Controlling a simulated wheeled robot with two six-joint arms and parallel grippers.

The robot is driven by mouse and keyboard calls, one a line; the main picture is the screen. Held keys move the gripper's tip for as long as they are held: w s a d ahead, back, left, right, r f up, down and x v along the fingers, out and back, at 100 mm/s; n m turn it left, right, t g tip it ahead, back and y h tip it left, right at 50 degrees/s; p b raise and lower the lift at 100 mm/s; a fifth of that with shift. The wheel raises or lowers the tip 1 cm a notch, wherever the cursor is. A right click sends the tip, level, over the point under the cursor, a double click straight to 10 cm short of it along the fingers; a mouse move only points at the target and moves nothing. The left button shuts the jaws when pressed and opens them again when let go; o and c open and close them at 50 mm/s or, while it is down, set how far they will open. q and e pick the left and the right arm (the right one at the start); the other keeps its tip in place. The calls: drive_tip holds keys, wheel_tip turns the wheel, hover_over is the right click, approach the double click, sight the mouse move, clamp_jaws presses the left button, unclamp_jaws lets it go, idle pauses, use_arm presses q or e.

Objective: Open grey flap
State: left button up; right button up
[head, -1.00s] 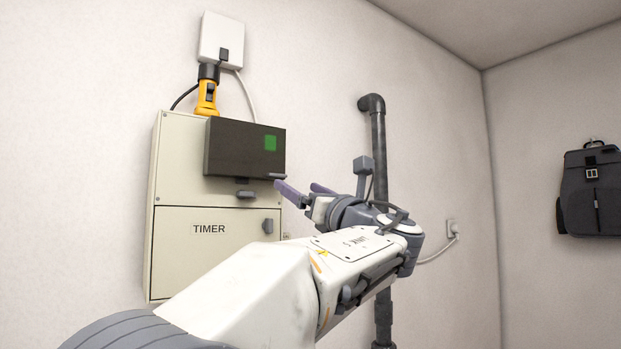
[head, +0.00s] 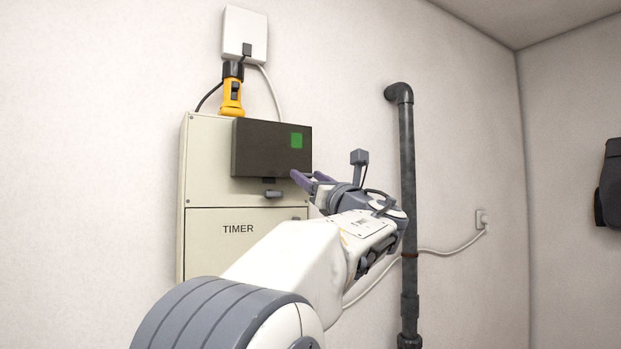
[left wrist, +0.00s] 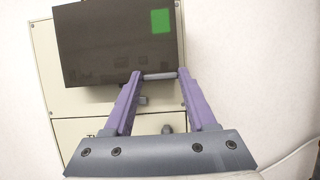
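The dark grey flap (head: 262,150) with a green square on it is on the upper part of the beige timer box (head: 208,165) on the wall. It hangs down over the box front. It fills the upper left of the left wrist view (left wrist: 105,45). A small grey handle (left wrist: 160,77) is at its lower right edge. My left gripper (head: 303,178) is at that corner with purple fingers apart. In the left wrist view the fingertips (left wrist: 160,72) are on either side of the handle; I cannot tell whether they touch it. My right gripper is not in view.
A yellow flashlight (head: 232,92) stands on the box below a white wall unit (head: 244,32). A lower door marked TIMER (head: 225,255) is under the flap, with a latch (head: 272,194) above it. A dark vertical pipe (head: 407,180) stands to the right of my left arm.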

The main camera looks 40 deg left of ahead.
use_arm(q)
clamp_jaws()
